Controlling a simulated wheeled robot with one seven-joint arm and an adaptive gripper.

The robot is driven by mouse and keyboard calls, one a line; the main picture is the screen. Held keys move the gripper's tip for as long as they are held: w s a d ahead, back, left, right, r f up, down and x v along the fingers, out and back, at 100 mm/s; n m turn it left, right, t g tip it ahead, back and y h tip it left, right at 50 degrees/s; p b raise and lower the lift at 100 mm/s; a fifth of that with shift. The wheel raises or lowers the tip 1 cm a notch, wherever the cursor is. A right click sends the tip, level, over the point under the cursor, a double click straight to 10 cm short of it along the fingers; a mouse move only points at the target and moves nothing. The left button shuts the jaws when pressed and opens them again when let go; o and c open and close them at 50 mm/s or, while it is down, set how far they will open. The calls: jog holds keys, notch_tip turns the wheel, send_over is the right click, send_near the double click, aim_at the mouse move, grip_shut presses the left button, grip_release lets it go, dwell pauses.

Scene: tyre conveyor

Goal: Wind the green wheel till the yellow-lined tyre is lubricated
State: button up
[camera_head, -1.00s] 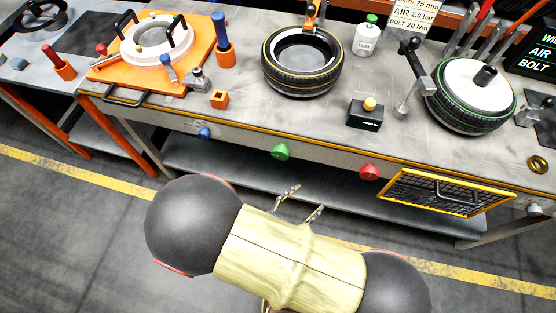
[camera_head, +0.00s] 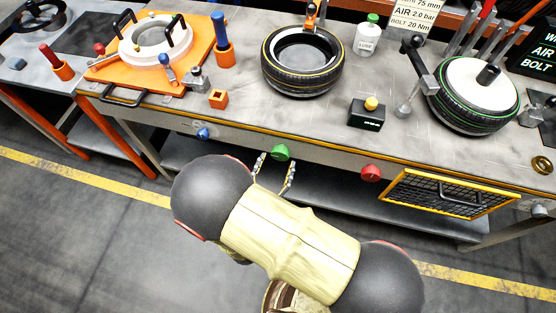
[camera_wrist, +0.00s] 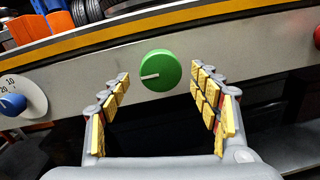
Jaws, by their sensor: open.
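The green wheel (camera_head: 281,152) is a small round knob on the front face of the workbench. In the wrist view the green wheel (camera_wrist: 160,71) has a white pointer line aimed left. My gripper (camera_head: 274,168) is open in front of it; in the wrist view its yellow-padded fingers (camera_wrist: 160,85) stand on both sides of the wheel, with no contact visible. The yellow-lined tyre (camera_head: 303,82) lies flat on the bench above the wheel, below an orange-and-black nozzle (camera_head: 311,14). A white lube bottle (camera_head: 366,38) with a green cap stands right of it.
A blue knob (camera_head: 203,133) sits left of the green wheel and a red knob (camera_head: 371,172) sits right. A yellow-framed mesh panel (camera_head: 447,192) hangs further right. A green-lined tyre (camera_head: 472,112) lies on the bench. A lower shelf (camera_head: 350,205) runs beneath.

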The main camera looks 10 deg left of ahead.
jog(key=shift+w+d, duration=0.15)
jog(key=shift+w, duration=0.9)
jog(key=shift+c, duration=0.8)
jog(key=c, duration=1)
